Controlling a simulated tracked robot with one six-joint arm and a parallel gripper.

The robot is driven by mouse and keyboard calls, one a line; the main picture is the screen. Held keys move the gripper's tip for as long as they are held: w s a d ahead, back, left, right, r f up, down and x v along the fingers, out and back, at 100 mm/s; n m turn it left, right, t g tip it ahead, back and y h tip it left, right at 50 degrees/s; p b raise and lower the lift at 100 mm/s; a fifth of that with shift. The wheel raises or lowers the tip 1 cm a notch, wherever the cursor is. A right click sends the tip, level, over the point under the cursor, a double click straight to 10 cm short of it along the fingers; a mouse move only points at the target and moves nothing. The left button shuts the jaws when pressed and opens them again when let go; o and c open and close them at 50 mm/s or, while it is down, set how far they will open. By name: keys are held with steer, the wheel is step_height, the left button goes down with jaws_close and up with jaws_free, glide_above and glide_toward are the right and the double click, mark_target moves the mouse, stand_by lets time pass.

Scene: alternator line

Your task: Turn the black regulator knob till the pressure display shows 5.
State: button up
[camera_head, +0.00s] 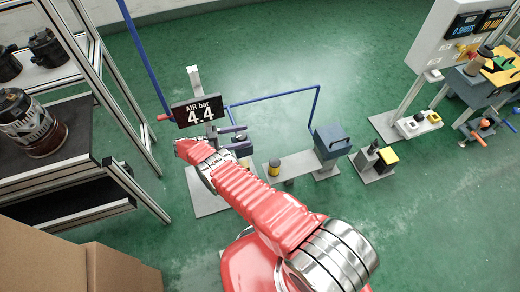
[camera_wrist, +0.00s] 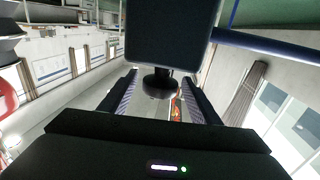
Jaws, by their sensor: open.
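The pressure display (camera_head: 198,110) is a dark box that reads "AIR bar 4.4" in the head view. My gripper (camera_head: 240,137) is just below and right of it. In the wrist view the black regulator knob (camera_wrist: 157,84) hangs under a dark box-shaped body (camera_wrist: 172,32). My gripper (camera_wrist: 159,95) is open, with one finger left and one finger right of the knob. Gaps show between the knob and both fingers, so they appear apart from it. In the head view I cannot make out the knob.
Blue pipes (camera_head: 147,55) run by the display. A low bench with a blue-grey box (camera_head: 331,141) is right of my gripper. Green floor (camera_head: 400,215) is free at lower right.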

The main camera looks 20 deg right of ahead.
steer(key=shift+n+t+y, duration=0.2)
steer(key=shift+n+t, duration=1.1)
steer(key=shift+t, duration=0.7)
steer(key=shift+n+t+y, duration=0.2)
steer(key=shift+n+t, duration=1.1)
steer(key=shift+t, duration=0.7)
steer(key=shift+n+t+y, duration=0.3)
steer(key=shift+n+t, duration=0.3)
steer(key=shift+t, duration=0.3)
steer(key=shift+n+t+y, duration=3.3)
steer(key=shift+t+y, duration=0.1)
steer(key=shift+t, duration=0.4)
steer(key=shift+d+n+t+y, duration=0.1)
steer(key=shift+n+t+y, duration=1)
steer(key=shift+y, duration=0.8)
steer(key=shift+n+t+y, duration=0.3)
steer(key=shift+n+y, duration=1.9)
steer(key=shift+y, duration=0.9)
steer(key=shift+n+g+y, duration=0.6)
steer(key=shift+n+y, duration=1.4)
steer(key=shift+y, duration=1)
steer(key=shift+n+g+y, duration=0.9)
steer(key=shift+n+y, duration=0.3)
steer(key=shift+y, duration=0.5)
